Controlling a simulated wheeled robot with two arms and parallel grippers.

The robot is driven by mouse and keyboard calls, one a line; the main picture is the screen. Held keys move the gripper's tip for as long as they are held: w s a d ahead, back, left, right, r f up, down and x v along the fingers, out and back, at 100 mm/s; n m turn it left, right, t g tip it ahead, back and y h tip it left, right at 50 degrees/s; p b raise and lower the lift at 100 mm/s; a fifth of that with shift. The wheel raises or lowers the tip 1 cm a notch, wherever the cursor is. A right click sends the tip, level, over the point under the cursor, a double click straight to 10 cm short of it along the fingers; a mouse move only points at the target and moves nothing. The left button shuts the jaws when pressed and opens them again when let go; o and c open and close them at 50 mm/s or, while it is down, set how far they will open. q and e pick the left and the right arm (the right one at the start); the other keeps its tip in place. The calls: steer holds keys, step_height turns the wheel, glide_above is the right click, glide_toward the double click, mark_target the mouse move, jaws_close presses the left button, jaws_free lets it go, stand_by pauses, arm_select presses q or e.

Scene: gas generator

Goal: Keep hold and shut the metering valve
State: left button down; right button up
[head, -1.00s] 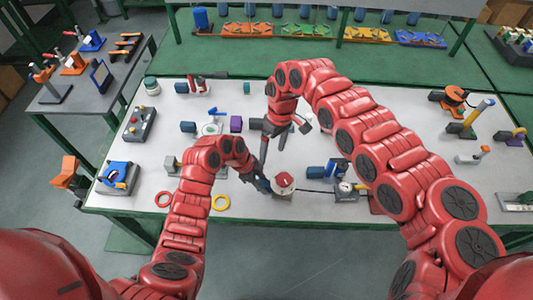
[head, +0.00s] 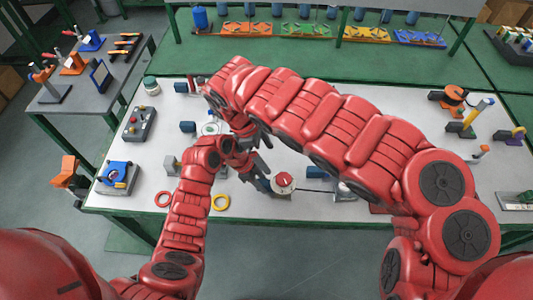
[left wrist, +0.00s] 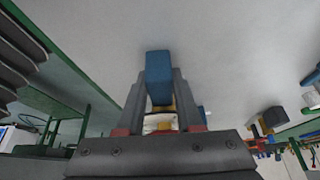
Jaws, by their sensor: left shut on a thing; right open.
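My left gripper (head: 262,183) reaches in low over the front of the white table. In the left wrist view its fingers (left wrist: 157,100) are shut on a blue block (left wrist: 158,75), with yellow and white parts showing between them. In the head view a white round piece with a red top (head: 284,181) stands just right of my left gripper. My right gripper (head: 262,138) is open above and close to the left one, partly hidden by its own arm. I cannot clearly make out the metering valve; my right arm covers the middle of the table.
On the white table (head: 250,211), a yellow ring (head: 221,202) and a red ring (head: 163,199) lie near the front edge. A blue-topped grey fixture (head: 117,175) and a grey control box (head: 140,122) stand at the left. Tools stand at the right.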

mark_target(284, 179)
steer(key=w+a+r+m+y, duration=0.25)
steer(key=w+r+m, duration=0.25)
steer(key=r+m, duration=0.35)
steer(key=w+a+f+m+y, duration=0.1)
steer(key=w+a+m+y, duration=0.1)
steer(key=a+m+y, duration=0.5)
steer(key=w+a+f+m+y, duration=0.1)
steer(key=w+a+m+y, duration=0.15)
steer(key=a+y, duration=0.55)
steer(key=d+f+m+t+y, duration=0.2)
steer(key=d+f+m+t, duration=0.8)
steer(key=d+m, duration=0.5)
steer(key=s+d+f+m+t+h, duration=0.1)
steer(key=s+d+f+m, duration=0.2)
steer(key=s+d+m, duration=0.1)
steer(key=s+d+f+m+t+h, duration=0.2)
steer(key=s+d+f+m, duration=0.1)
steer(key=s, duration=0.4)
steer(key=s+d+f+m+t+h, duration=0.2)
steer(key=s+d+f+m, duration=0.1)
steer(key=s+d+m, duration=0.3)
steer(key=shift+m, duration=0.4)
steer(key=x, duration=1.2)
